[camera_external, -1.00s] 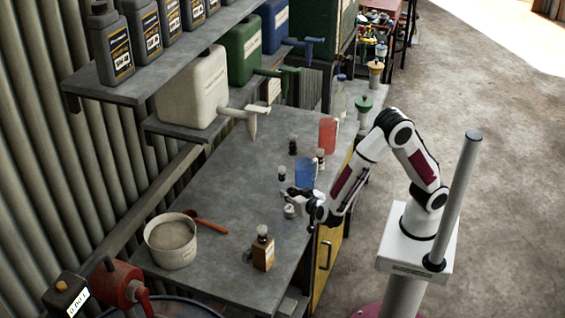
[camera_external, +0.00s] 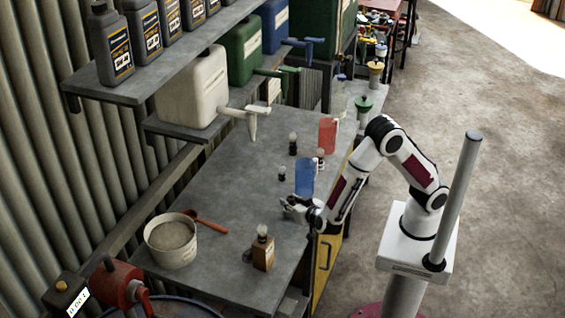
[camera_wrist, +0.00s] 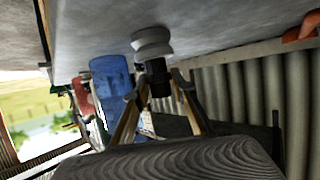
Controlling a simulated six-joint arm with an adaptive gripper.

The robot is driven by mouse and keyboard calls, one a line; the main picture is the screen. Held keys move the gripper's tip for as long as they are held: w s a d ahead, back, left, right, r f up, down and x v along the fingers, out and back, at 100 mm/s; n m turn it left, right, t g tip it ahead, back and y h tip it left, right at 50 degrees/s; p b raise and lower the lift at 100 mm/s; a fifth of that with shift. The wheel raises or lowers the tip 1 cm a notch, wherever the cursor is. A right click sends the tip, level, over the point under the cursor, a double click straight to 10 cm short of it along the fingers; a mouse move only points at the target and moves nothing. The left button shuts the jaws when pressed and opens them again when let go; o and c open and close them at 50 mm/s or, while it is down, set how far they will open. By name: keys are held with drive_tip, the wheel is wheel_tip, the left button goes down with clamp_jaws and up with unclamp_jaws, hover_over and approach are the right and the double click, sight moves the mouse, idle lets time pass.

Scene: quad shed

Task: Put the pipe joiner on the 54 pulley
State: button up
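My gripper (camera_external: 292,205) is low over the grey bench, near its right edge and in front of the blue jug. In the wrist view, which is upside down, my fingers (camera_wrist: 160,86) stand apart on either side of a small black cylinder (camera_wrist: 157,79), with what look like narrow gaps. A white grooved spool (camera_wrist: 151,43) is beyond the cylinder, by the bench surface. They look like the joiner and a pulley, in line, but I cannot tell whether they touch. No number is readable. In the external view my gripper mostly hides this spot.
The blue jug (camera_external: 305,177) stands close behind my gripper, and a red jug (camera_external: 327,136) is farther back. Small black pieces with pale tops (camera_external: 293,143) stand nearby. The bench's middle is clear.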

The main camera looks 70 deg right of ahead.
drive_tip(key=o, duration=0.3)
drive_tip(key=shift+r, duration=0.2)
drive_tip(key=shift+v, duration=6)
